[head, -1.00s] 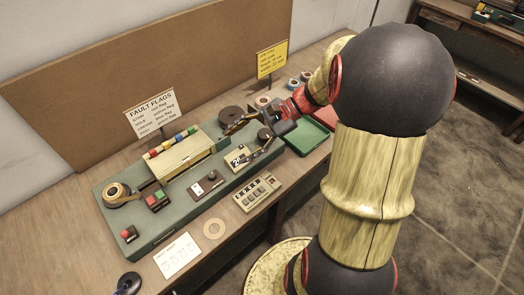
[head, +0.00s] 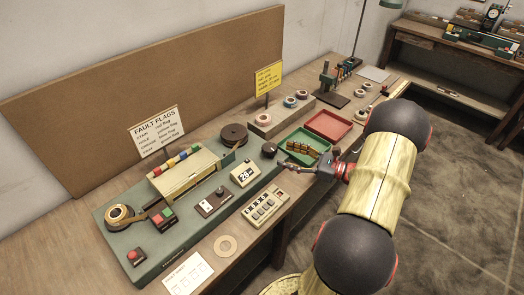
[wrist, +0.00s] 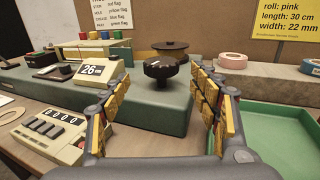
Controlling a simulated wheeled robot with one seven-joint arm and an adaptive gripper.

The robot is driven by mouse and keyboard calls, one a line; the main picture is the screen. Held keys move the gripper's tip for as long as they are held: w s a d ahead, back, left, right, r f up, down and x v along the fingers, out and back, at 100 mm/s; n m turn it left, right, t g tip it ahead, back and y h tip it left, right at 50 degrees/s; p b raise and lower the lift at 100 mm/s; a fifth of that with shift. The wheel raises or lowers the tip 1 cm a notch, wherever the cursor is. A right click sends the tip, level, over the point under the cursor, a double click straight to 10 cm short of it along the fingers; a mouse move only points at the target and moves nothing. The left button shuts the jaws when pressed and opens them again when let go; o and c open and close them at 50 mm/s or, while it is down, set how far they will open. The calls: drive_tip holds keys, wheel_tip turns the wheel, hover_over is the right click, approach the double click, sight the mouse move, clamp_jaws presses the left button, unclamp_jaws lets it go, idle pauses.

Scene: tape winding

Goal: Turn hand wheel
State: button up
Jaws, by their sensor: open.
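The hand wheel (head: 269,150) is a dark, knobbed wheel at the right end of the green winding machine (head: 130,247). In the wrist view the hand wheel (wrist: 160,68) stands upright on its short stem, straight ahead between the fingers. My gripper (head: 287,157) is to the right of the wheel in the head view. In the wrist view my gripper (wrist: 162,88) is open and empty, its gold-padded fingers spread to either side. The wheel appears beyond the fingertips, with no contact visible.
A display (wrist: 91,70) reading 26 mm and a keyed counter (wrist: 50,133) lie left of my gripper. A dark disc (head: 234,134) is behind the wheel. A green tray (head: 289,138) and a red tray (head: 329,124) lie to the right. A yellow sign (wrist: 283,18) stands behind.

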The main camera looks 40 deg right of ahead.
sight(269, 146)
drive_tip(key=b+x, duration=0.2)
drive_tip(key=x, duration=0.4)
drive_tip(key=shift+w+f, duration=0.15)
drive_tip(key=shift+f, duration=0.05)
drive_tip(key=shift+w+a+r+b, duration=0.15)
drive_tip(key=shift+w+a+b, duration=0.15)
drive_tip(key=shift+w, duration=0.35)
drive_tip(key=c, duration=0.3)
drive_tip(key=c, duration=0.9)
